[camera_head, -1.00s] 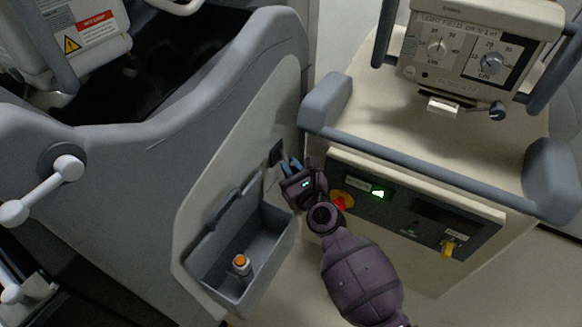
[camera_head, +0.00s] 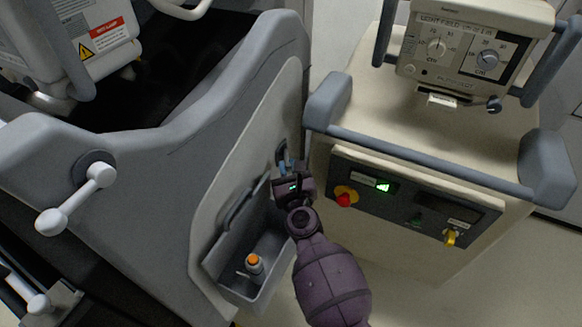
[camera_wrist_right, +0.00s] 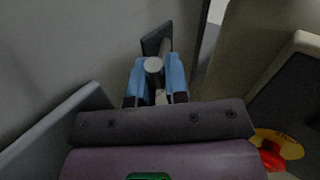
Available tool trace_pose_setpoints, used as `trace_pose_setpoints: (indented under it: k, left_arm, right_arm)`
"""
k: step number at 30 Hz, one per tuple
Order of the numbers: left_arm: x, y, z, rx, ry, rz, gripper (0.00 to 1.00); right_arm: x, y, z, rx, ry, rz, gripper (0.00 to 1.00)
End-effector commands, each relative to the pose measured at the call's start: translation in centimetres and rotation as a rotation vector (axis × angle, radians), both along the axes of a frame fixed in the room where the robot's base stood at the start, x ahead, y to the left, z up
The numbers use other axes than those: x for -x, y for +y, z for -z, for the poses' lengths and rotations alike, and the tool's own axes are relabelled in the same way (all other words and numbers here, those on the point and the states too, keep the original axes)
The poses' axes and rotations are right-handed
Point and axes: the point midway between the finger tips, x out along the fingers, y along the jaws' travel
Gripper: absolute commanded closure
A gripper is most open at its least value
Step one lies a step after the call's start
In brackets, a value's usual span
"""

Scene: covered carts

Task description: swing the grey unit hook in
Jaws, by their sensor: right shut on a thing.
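The grey unit (camera_head: 150,175) fills the left of the head view. Its hook sits on a dark mounting plate on the pale side panel, above an open grey bin. In the right wrist view the hook (camera_wrist_right: 153,65) is a short grey rod with a round end, in front of the dark plate (camera_wrist_right: 157,38). My right gripper (camera_head: 289,167) is shut on the hook, with its blue fingers (camera_wrist_right: 158,80) on either side of the rod. In the head view the gripper hides most of the hook. My left gripper is not in view.
The grey bin (camera_head: 228,284) below holds an orange-capped bottle (camera_head: 254,263). Close to the right stands a beige cart (camera_head: 400,235) with a grey rail (camera_head: 430,165), a red button (camera_head: 344,200) and a yellow key switch (camera_head: 451,237). A white crank (camera_head: 75,200) sticks out at the left.

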Motion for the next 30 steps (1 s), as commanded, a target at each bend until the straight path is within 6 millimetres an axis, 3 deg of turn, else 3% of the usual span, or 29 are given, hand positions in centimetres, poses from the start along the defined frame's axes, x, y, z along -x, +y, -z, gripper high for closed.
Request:
trace_pose_setpoints:
  k: [1,14,15,19,30]
  left_arm:
    - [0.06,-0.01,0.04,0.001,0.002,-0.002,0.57]
    - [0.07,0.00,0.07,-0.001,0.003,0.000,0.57]
    - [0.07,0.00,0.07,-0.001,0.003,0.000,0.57]
    - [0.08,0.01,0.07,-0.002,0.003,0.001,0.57]
    - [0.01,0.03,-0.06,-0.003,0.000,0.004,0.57]
  right_arm:
    - [0.10,0.72,-0.16,-0.005,0.002,0.004,1.00]
    - [0.08,0.64,-0.14,-0.003,0.002,0.031,1.00]
    - [0.08,0.62,-0.14,-0.003,0.002,0.032,0.79]
    - [0.05,0.41,-0.10,-0.002,0.002,0.036,0.60]
    - [0.36,0.05,-0.07,0.000,0.001,0.042,0.60]
